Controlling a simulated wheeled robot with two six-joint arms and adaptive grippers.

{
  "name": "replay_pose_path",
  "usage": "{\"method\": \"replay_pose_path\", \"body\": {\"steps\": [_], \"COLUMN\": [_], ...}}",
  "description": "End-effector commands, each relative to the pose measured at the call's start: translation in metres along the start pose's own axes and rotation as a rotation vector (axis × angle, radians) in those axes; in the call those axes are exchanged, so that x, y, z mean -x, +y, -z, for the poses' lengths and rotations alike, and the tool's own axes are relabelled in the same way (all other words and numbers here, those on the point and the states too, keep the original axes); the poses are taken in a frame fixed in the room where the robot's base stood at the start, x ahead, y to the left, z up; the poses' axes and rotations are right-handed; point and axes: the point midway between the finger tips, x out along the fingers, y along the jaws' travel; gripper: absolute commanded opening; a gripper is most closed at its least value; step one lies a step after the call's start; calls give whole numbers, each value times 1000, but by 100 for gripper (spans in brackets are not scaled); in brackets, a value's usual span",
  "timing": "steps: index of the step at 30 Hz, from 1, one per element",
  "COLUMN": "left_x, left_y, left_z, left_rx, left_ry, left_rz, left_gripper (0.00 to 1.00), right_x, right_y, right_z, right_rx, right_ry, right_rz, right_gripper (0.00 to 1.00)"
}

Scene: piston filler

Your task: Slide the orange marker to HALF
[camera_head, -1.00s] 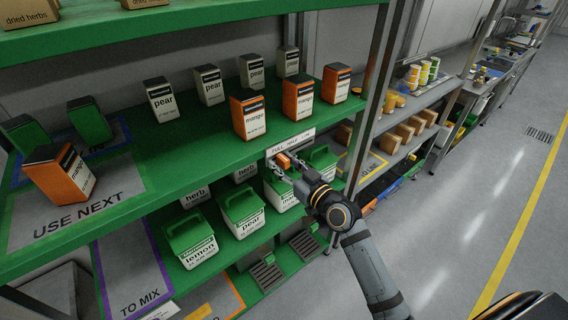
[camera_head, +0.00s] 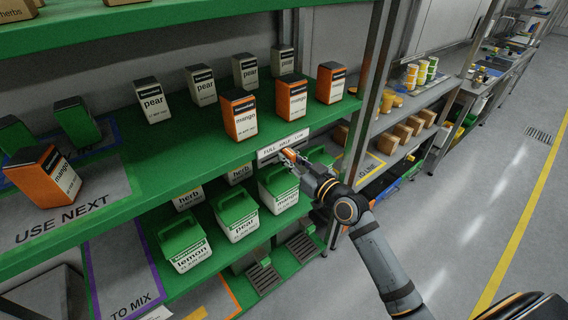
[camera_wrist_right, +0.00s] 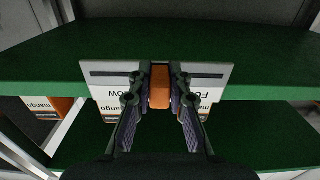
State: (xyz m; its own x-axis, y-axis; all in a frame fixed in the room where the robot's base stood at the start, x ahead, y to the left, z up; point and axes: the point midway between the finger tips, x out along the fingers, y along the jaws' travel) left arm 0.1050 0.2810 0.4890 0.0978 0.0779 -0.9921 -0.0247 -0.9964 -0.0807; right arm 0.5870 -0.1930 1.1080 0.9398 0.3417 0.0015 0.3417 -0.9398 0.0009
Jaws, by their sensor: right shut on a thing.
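The orange marker (camera_head: 289,154) sits on the white label strip (camera_head: 266,155) on the front edge of the green middle shelf. The strip reads FULL, HALF, LOW from left to right in the head view. The marker appears roughly below HALF there; its exact alignment is hard to tell. My right gripper (camera_head: 290,158) is shut on the marker. In the right wrist view, the gripper's two fingers (camera_wrist_right: 160,92) press on both sides of the marker (camera_wrist_right: 160,86), which covers the middle of the strip (camera_wrist_right: 108,75). My left gripper is not in view.
Orange mango cartons (camera_head: 291,97) and white pear cartons (camera_head: 201,85) stand on the shelf above the strip. Green-lidded tubs (camera_head: 236,216) stand on the shelf below, close to my right gripper. A grey rack post (camera_head: 369,95) rises to the right. The floor (camera_head: 480,190) at right is clear.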

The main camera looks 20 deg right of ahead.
Motion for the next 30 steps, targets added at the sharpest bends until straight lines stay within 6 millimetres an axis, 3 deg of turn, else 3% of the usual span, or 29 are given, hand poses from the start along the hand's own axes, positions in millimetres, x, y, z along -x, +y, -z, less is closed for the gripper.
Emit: {"method": "replay_pose_path", "body": {"steps": [9,10,15,25,30], "left_x": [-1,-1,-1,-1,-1], "left_y": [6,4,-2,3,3], "left_z": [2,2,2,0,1], "left_rx": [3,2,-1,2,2], "left_ry": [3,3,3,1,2], "left_rz": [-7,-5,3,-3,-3], "left_gripper": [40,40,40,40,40], "right_x": [0,0,0,0,0], "right_y": [3,3,3,3,3], "right_z": [-1,-1,-1,3,33], "right_rx": [-4,-3,-3,-1,4], "right_ry": [-3,-3,-2,0,4], "right_rz": [-1,0,0,0,0], "right_gripper": [0,19,42,42,42]}}
